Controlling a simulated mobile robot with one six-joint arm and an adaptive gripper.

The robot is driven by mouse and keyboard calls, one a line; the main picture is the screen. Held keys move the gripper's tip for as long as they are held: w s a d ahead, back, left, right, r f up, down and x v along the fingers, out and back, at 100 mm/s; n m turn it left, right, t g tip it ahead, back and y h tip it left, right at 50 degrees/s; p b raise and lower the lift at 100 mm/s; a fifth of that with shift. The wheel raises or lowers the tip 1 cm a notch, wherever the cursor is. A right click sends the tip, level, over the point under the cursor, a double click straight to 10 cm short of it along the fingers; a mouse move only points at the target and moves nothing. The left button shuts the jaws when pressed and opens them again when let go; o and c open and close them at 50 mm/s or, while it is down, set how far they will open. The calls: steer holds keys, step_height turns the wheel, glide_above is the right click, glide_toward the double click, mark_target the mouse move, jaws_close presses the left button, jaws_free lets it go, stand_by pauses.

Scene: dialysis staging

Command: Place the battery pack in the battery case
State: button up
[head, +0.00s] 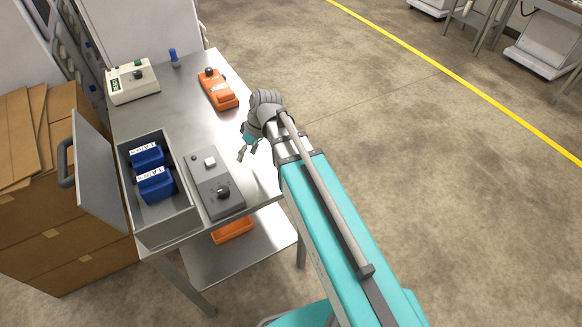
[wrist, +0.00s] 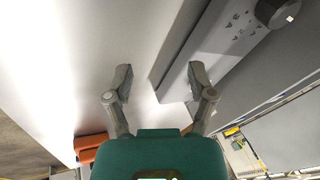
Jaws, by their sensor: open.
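The grey battery case (head: 180,222) stands at the front left of the steel table with its lid (head: 100,165) swung open to the left. Two blue battery packs with white labels lie inside it, a rear one (head: 148,158) and a front one (head: 157,189). My gripper (head: 246,155) is above the table's right edge, right of the case. No battery pack shows in the wrist view.
A dark grey device with a black knob (head: 223,193) lies between the case and my gripper. An orange device (head: 220,92), a beige box (head: 133,86) and a blue bottle (head: 174,61) stand farther back. An orange tray (head: 232,231) is on the lower shelf. Mid-table is clear.

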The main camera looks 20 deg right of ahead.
steer(key=s+d+m+h, duration=0.1)
steer(key=s+d+m, duration=0.1)
steer(key=d, duration=0.1)
steer(key=s+d+f+m+h, duration=0.1)
steer(key=s+d+m, duration=0.1)
steer(key=s+d, duration=0.1)
steer(key=s+d+m+h, duration=0.2)
steer(key=d, duration=0.2)
steer(key=shift+s+d+f+m, duration=0.15)
steer(key=shift+s+d+m, duration=0.15)
steer(key=shift+s+m, duration=0.1)
steer(key=shift+s+d+m, duration=0.15)
steer(key=shift+d+m, duration=0.15)
steer(key=shift+d, duration=0.15)
